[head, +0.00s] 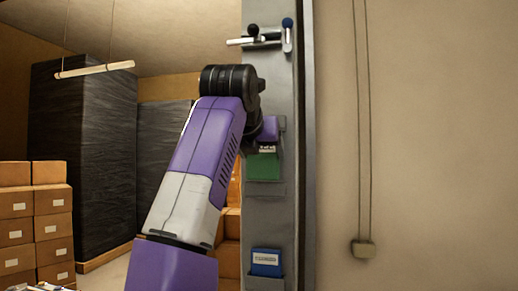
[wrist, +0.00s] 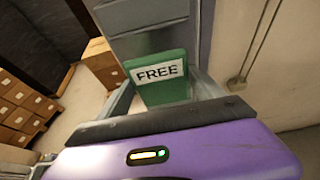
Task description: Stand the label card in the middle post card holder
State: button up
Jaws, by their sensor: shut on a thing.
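The label card is green with a white strip reading FREE; it shows in the wrist view (wrist: 163,92) and on the post in the head view (head: 263,168). My gripper (head: 267,148) is shut on the card, with one grey finger at each side of it in the wrist view. The card is upright, in front of the grey post (head: 262,215). The middle card holder (head: 265,188) is a grey pocket at the card's lower edge. I cannot tell whether that edge is inside the pocket or just above it.
A blue card (head: 267,262) stands in a lower holder on the post. A latch with dark knobs (head: 265,38) is near the top. Stacked cartons (head: 35,220) and dark wrapped stacks (head: 95,150) are at the left. A plain wall (head: 440,130) is at the right.

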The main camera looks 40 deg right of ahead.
aim_at(263, 163)
jog(key=shift+w+d+p, duration=0.45)
jog(key=shift+w+d, duration=0.2)
jog(key=shift+d, duration=0.2)
jog(key=shift+w+d+p, duration=0.4)
jog(key=shift+w+d, duration=0.25)
jog(key=shift+d, duration=0.2)
jog(key=shift+w+d+f, duration=0.1)
jog(key=shift+f, duration=0.2)
jog(key=shift+f+b, duration=1.2)
jog(key=shift+f, duration=0.35)
jog(key=o, duration=1.4)
